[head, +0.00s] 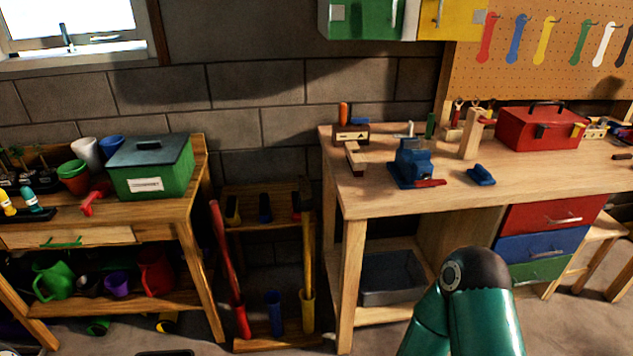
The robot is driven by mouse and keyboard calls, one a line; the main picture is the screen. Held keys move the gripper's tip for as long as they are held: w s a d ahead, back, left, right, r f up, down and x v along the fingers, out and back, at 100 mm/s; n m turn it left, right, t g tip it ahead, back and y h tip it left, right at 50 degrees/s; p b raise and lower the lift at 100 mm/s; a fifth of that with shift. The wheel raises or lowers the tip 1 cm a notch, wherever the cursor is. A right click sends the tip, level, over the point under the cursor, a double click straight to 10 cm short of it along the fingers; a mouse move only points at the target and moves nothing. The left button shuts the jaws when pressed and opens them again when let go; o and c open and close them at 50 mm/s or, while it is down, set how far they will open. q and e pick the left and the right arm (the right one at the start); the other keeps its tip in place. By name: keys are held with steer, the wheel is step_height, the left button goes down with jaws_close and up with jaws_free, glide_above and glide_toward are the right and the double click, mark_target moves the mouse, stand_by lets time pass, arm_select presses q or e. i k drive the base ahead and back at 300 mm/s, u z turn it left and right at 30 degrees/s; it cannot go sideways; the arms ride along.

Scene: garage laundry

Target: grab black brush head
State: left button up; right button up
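I cannot clearly pick out a black brush head. A small wooden rack (262,226) stands between the two benches, and its upper shelf holds small dark pieces. One has yellow on it (233,210), one has blue (265,208) and one has red (297,206). They are too small to tell whether any is a brush head. A red handle (228,262) and a yellow handle (307,260) stand upright or leaning in holders at the rack's base. A green arm link of mine shows at the bottom right. Neither gripper is in view.
The left bench holds a green box (150,168), pots and a red trowel (94,198). The right workbench (360,205) carries a blue vise (412,163) and a red toolbox (540,127). A grey bin (390,279) sits beneath it. Some floor is clear in front.

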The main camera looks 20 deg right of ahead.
mark_target(306, 202)
steer(key=z, duration=0.15)
steer(key=i, duration=1.2)
steer(key=u, duration=0.3)
